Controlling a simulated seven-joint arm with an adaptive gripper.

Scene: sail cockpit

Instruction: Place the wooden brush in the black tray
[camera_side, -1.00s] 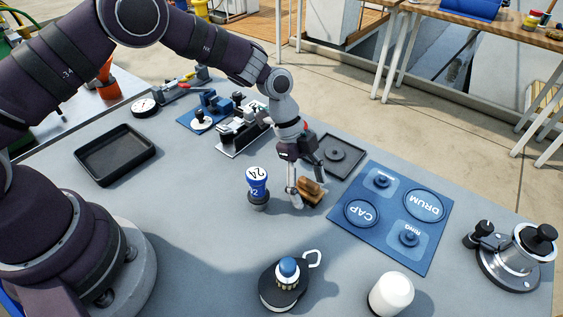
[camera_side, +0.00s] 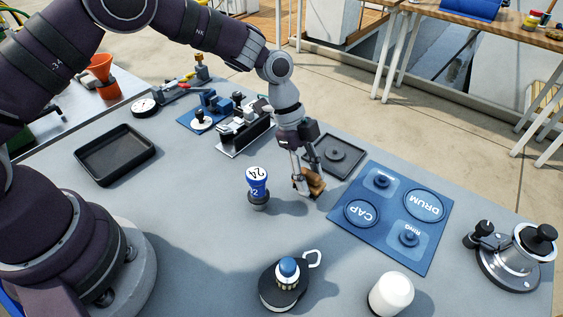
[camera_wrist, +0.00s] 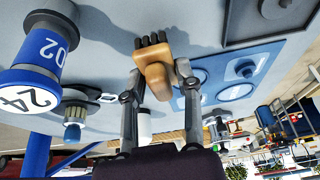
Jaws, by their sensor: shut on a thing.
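The wooden brush (camera_side: 314,181) is brown, with dark bristles at one end in the wrist view (camera_wrist: 156,70). My gripper (camera_side: 307,183) is shut on the brush, with one finger on each side of it, and holds it tilted. A shadow lies on the bench beside it, and the brush seems a little above the surface. The black tray (camera_side: 85,170) is an empty, shallow rectangle at the left of the bench in the side view, well away from my gripper.
A blue-and-white numbered piece (camera_side: 258,187) stands just left of the gripper. A blue mat (camera_side: 383,246) marked CAP, DRUM and RING lies at right. A dark square plate (camera_side: 349,170) lies behind. Bare bench lies between the tray and the numbered piece.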

